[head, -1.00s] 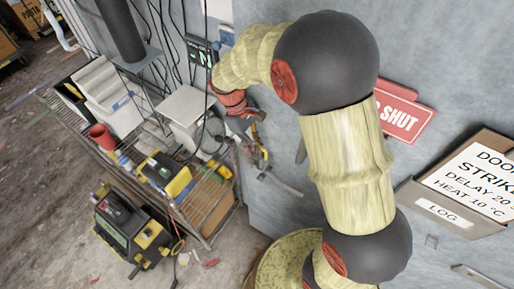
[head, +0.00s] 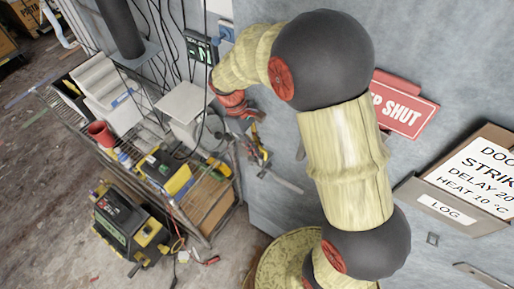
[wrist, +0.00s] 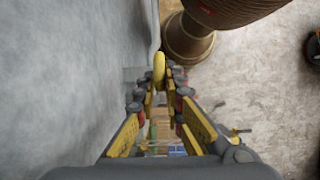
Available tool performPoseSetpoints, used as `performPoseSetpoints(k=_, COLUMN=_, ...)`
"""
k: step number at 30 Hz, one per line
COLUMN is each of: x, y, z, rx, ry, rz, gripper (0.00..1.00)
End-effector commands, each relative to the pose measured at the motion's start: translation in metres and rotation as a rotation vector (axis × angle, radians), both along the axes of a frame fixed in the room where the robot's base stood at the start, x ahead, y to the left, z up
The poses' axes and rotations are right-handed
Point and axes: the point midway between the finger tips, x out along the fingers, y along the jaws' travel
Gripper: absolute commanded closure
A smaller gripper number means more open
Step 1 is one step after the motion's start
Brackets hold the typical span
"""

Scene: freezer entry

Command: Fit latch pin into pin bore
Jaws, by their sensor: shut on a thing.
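My gripper (wrist: 160,88) is shut in the wrist view, its yellow fingers meeting on a yellow rounded piece, which I take to be the latch pin (wrist: 159,68). The piece stands up between the fingertips, beside the grey wall face; its lower part is hidden by the fingers. In the head view my gripper (head: 258,150) is small and partly hidden by my arm, close to the grey panel's left edge. The pin cannot be told apart there. I cannot make out the pin bore in either view.
A grey panel (head: 270,215) with a red sign (head: 405,105) and a log box (head: 465,185) fills the right. A metal bar (head: 284,182) lies near my gripper. A loaded wire shelf (head: 205,205) and a yellow-black machine (head: 130,228) stand left. Floor is open at far left.

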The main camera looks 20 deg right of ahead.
Motion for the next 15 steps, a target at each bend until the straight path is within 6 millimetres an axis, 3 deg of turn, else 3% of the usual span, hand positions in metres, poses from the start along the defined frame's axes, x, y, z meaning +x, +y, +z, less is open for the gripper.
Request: performPoseSetpoints(k=15, x=0.0002, y=0.0000, z=-0.0107, rx=0.001, ry=-0.001, rz=0.000, gripper=1.00)
